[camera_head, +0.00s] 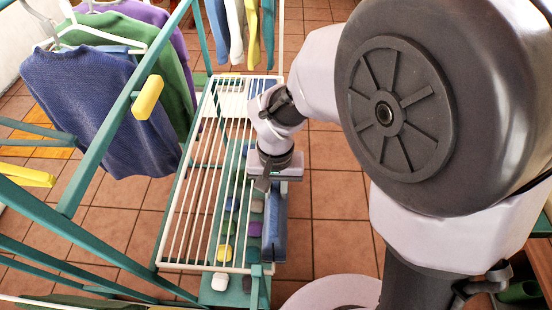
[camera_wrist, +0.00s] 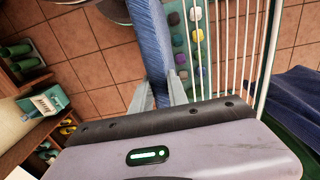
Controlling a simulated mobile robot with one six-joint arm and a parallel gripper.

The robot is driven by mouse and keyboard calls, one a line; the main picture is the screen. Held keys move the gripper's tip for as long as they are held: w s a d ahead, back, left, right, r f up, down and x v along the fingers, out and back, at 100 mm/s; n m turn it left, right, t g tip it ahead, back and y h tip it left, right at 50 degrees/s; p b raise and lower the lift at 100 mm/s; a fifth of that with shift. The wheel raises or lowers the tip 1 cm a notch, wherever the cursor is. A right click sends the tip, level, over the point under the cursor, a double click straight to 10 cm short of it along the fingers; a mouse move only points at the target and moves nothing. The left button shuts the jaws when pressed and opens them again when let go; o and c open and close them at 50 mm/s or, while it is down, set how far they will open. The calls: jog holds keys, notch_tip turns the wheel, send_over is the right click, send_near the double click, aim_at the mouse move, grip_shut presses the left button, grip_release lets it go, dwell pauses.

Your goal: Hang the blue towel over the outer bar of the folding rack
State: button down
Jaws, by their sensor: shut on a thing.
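The blue towel (camera_head: 275,228) is a narrow folded strip along the right long side of the white folding rack (camera_head: 205,165). My gripper (camera_head: 270,186) is at the towel's far end, above that side of the rack. In the wrist view, my gripper (camera_wrist: 160,95) has a finger on each side of the blue towel (camera_wrist: 150,45) and is shut on it. The white rack bars (camera_wrist: 247,45) run to the right of the towel there. The outer bar beside the towel is largely hidden, so I cannot tell whether the towel rests on it.
Coloured stones (camera_head: 225,254) lie on a green shelf under the rack. A blue sweater (camera_head: 100,105) and other clothes hang at the left on a green frame (camera_head: 105,130). Wooden shelves (camera_wrist: 70,150) stand at the wrist view's left. Tiled floor (camera_head: 335,190) is open right of the rack.

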notch_tip(320, 180, down, 17)
jog(key=b, duration=1.3)
jog(key=shift+f, duration=1.4)
jog(key=c, duration=1.2)
grip_release()
notch_tip(320, 180, up, 9)
jog(key=p, duration=0.7)
jog(key=shift+r+p, duration=0.15)
jog(key=shift+p, duration=0.25)
jog(key=shift+f, duration=0.2)
